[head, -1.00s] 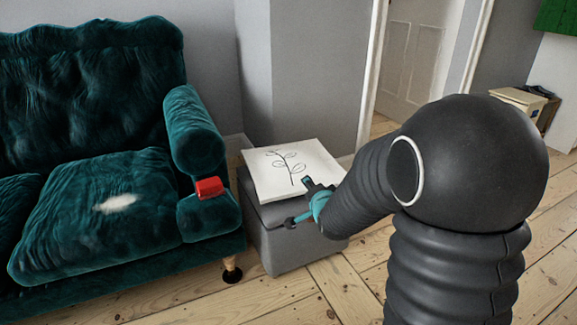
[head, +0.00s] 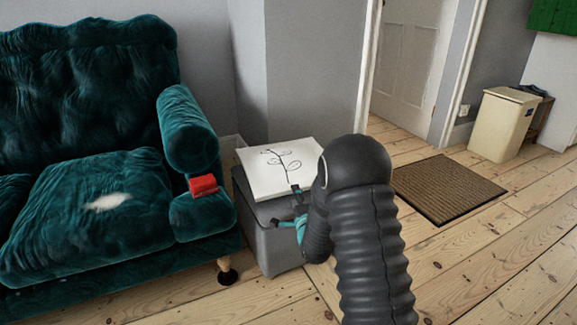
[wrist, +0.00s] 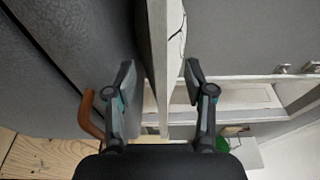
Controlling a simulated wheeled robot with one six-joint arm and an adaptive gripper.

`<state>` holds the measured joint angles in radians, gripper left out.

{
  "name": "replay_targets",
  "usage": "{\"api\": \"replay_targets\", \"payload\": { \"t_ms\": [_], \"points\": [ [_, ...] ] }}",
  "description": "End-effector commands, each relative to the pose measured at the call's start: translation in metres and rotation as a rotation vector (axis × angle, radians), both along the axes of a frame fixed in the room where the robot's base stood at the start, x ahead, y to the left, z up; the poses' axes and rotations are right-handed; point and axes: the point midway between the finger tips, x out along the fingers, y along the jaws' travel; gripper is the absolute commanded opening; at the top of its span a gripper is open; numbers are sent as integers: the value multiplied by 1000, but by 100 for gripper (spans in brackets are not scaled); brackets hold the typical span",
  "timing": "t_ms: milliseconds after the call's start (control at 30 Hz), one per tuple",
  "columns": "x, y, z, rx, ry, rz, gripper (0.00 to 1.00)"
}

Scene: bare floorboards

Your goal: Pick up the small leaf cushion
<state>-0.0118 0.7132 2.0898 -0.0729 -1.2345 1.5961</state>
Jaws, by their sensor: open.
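The small leaf cushion (head: 255,178) is a flat white square with a dark leaf-sprig drawing. It lies on top of a grey box (head: 262,228) beside the sofa. My gripper (head: 287,206) is at the cushion's near right edge, one finger above it and one lower, by the box. In the wrist view my gripper (wrist: 158,70) is open, with the cushion's pale edge (wrist: 158,40) running between its fingers. I cannot tell whether either finger touches it. My arm hides part of the box's right side.
A brown doormat (head: 448,188) and a cream bin (head: 503,122) are at the right. The floorboards at the front right are clear.

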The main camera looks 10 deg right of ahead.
Motion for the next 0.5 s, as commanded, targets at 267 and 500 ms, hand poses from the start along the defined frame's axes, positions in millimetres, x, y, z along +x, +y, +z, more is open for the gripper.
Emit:
{"api": "replay_targets", "payload": {
  "t_ms": [267,500],
  "points": [
    [29,2,0,0,1,0,54],
    [52,1,-1,0,-1,-1,54]
  ]
}}
